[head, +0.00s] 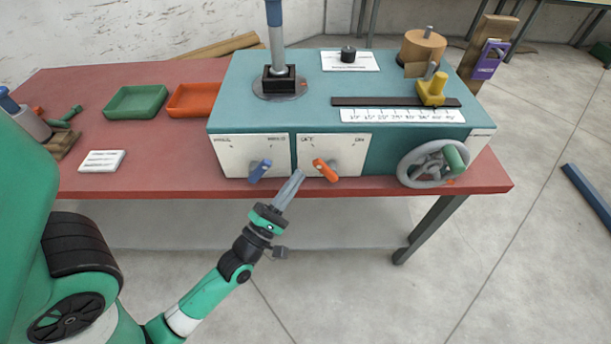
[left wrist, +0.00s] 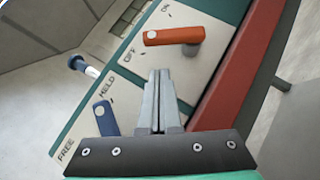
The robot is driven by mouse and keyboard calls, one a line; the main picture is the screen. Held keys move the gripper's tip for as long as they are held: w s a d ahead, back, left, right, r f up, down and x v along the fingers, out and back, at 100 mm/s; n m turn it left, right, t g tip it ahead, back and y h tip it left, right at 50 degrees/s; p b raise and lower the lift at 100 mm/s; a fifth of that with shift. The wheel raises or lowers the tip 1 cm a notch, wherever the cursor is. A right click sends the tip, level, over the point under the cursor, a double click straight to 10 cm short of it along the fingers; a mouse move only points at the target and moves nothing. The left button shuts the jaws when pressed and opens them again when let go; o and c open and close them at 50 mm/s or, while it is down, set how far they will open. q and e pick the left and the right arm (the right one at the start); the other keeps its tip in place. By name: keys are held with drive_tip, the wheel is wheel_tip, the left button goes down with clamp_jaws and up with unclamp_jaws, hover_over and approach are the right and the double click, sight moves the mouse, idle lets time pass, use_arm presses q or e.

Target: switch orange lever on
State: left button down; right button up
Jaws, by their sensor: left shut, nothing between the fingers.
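The orange lever (head: 325,171) is on the right white panel (head: 345,150) on the front of the teal machine. In the head view it slants from upper left to lower right. In the left wrist view the orange lever (left wrist: 172,36) lies near the OFF and ON marks, beyond my fingertips. My left gripper (head: 298,174) is shut and empty, just left of the lever and apart from it. Its closed fingers (left wrist: 158,75) point at the panel in the left wrist view. My right gripper is not in view.
A blue lever (head: 260,170) is on the left panel, close to my left gripper. A grey handwheel (head: 407,170) with a green knob is at the right. The red table edge (head: 180,192) runs below the panels. Open floor lies in front.

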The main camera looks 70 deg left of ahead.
sight(326, 171)
use_arm(q)
drive_tip(key=shift+w+d+r+p, duration=0.2)
drive_tip(key=shift+w+r+p, duration=0.25)
drive_tip(key=shift+w, duration=0.15)
drive_tip(key=shift+w+d+r+p, duration=0.2)
drive_tip(key=shift+w+r+p, duration=0.2)
drive_tip(key=shift+w, duration=0.15)
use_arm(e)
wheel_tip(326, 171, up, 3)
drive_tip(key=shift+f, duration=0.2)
use_arm(q)
drive_tip(key=shift+r, duration=0.1)
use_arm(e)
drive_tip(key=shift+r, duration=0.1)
